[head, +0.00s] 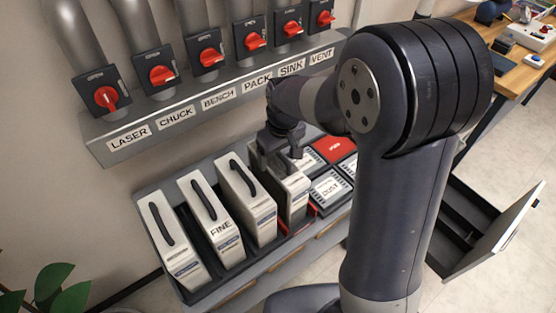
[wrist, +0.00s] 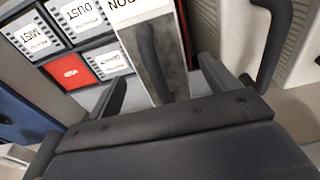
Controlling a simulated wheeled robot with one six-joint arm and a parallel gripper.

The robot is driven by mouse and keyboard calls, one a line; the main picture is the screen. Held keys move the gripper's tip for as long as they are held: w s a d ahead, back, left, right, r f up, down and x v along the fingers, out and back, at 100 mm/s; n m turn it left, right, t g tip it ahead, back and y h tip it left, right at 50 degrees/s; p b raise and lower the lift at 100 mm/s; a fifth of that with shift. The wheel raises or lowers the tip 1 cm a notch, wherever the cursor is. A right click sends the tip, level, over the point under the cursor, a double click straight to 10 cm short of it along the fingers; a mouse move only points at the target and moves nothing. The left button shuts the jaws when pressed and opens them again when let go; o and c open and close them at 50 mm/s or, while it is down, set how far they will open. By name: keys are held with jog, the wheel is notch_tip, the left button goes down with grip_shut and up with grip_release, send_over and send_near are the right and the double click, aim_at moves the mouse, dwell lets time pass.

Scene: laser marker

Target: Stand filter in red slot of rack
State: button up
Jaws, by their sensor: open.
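A white-and-grey filter (head: 292,199) stands upright at the right end of the dark rack (head: 198,264), with the red slot (head: 312,211) showing at its base. I cannot tell how deep it sits. In the wrist view this filter (wrist: 182,72) has a dark handle and a label ending in "BON". My gripper (head: 284,150) is above it, largely hidden by my own arm in the head view. In the wrist view my open gripper (wrist: 163,88) has one finger on each side of the handle, with gaps showing.
Several other filters stand to the left, one marked FINE (head: 212,222). Labelled bins, including DUST (head: 328,188) and a red one (head: 334,149), lie to the right. A shelf with red-knobbed valves (head: 206,57) hangs above. An open drawer cabinet (head: 470,225) stands at right.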

aim_at(278, 161)
jog(key=r, duration=0.8)
jog(key=shift+s+d+r, duration=0.15)
jog(key=shift+s+d, duration=0.15)
jog(key=shift+s, duration=0.1)
jog(key=f, duration=0.7)
jog(key=w+f, duration=0.1)
jog(key=f, duration=0.3)
jog(key=shift+a+f, duration=0.35)
jog(key=shift+a, duration=0.05)
jog(key=shift+w, duration=0.15)
notch_tip(278, 161, up, 3)
jog(key=shift+r, duration=0.25)
